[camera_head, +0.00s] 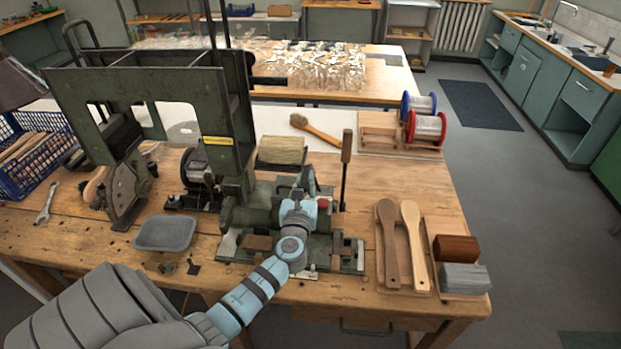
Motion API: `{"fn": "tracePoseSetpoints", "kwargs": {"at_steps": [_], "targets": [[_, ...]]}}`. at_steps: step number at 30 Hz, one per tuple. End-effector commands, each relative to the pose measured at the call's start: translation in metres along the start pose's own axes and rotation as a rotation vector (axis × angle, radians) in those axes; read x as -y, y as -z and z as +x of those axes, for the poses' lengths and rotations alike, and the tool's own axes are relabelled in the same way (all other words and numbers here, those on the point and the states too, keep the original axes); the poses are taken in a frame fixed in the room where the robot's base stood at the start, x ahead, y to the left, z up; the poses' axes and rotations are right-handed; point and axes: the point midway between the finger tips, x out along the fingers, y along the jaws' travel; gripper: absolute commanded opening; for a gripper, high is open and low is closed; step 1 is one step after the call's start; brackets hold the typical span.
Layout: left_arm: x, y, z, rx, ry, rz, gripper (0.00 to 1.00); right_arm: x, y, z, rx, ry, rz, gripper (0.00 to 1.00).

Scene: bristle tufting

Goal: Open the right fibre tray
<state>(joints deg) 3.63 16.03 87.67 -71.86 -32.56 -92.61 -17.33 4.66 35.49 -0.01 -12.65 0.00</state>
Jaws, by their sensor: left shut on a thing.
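The green tufting machine (226,120) stands on the wooden workbench. A pale tan block that looks like packed fibre (282,151) sits at its front right; I cannot clearly make out the right fibre tray's edges or how far it is open. My left gripper (299,196) is in front of and below this block, over the machine's front mechanism. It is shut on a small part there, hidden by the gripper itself. A red knob (323,203) is close to its right. My right gripper is not in view.
An upright wooden-handled lever (346,160) stands right of the gripper. A grey dish (166,233) lies left. Wooden brush bodies (388,240) lie on a board at the right. A brush (315,131) and wire spools (425,127) are behind. A blue crate (38,150) is far left.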

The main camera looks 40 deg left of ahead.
Motion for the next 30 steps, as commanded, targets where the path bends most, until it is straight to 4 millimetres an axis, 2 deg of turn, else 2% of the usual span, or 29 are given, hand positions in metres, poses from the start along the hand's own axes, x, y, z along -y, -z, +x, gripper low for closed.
{"fn": "tracePoseSetpoints", "kwargs": {"at_steps": [9, 10, 12, 27, 30], "targets": [[0.0030, 0.0014, -0.0009, -0.002, 0.002, -0.002, 0.00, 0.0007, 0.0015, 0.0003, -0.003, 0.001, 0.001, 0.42], [0.0034, 0.0014, -0.0009, -0.002, 0.003, -0.002, 0.16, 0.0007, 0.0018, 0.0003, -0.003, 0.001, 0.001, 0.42], [0.0040, 0.0015, -0.0008, -0.002, 0.004, -0.002, 0.23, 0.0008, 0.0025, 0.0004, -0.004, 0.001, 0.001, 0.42], [0.0032, 0.0006, -0.0007, -0.001, 0.003, -0.001, 0.23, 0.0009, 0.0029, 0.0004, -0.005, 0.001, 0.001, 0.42], [0.0033, 0.0017, -0.0076, -0.002, 0.004, -0.001, 0.23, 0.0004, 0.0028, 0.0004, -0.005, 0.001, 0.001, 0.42]]}}
